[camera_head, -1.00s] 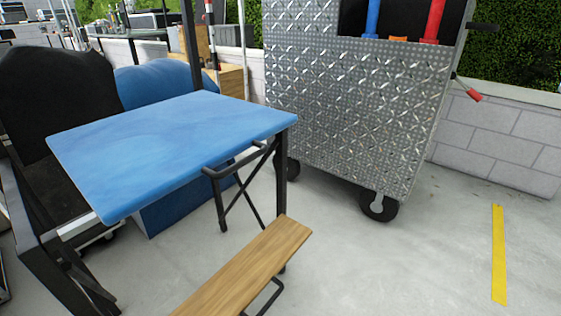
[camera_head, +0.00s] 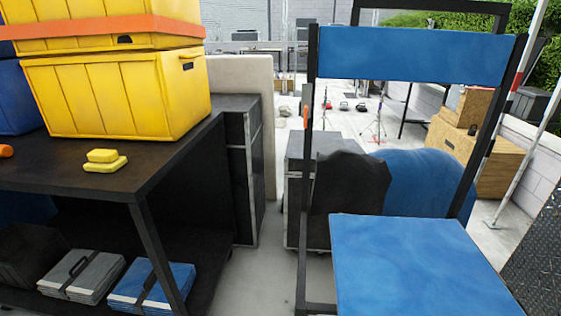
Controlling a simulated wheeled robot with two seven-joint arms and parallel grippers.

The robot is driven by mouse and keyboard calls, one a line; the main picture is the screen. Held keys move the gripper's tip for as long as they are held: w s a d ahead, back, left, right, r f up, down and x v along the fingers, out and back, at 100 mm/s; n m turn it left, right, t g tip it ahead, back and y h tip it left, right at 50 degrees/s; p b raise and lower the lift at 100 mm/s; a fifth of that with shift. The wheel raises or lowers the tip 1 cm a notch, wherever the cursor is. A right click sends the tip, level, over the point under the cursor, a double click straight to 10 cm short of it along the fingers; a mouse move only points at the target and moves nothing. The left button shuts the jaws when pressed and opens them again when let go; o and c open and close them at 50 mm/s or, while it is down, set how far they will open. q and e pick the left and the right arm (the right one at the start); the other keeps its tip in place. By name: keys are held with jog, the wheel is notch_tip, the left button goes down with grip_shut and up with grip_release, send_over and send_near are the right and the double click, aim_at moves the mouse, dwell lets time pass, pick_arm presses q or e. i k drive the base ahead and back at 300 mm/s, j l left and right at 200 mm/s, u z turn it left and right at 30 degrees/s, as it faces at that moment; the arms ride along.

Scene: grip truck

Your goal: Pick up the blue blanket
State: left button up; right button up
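A folded blue bundle (camera_head: 150,288) with a dark strap lies on the low shelf under the dark table at the lower left. It looks like a folded blanket. A folded grey bundle (camera_head: 82,276) with a dark strap lies just left of it. A large rounded blue thing (camera_head: 428,198) stands behind the blue chair; I cannot tell if it is cloth. Neither of my grippers is in view.
The dark table (camera_head: 130,186) carries yellow bins (camera_head: 120,95) and a small yellow block (camera_head: 105,161). A tall blue chair (camera_head: 415,265) fills the right. Dark cases (camera_head: 240,170) stand behind the table. A narrow strip of floor (camera_head: 268,280) is clear between table and chair.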

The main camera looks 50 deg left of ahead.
aim_at(139, 291)
jog(key=u, duration=2.85)
jog(key=i+j+z, duration=0.25)
jog(key=j+z, duration=0.2)
jog(key=j, duration=0.2)
jog(key=i+j+z, duration=0.1)
jog(key=j+z, duration=0.4)
jog(key=j, duration=0.2)
jog(key=i, duration=0.05)
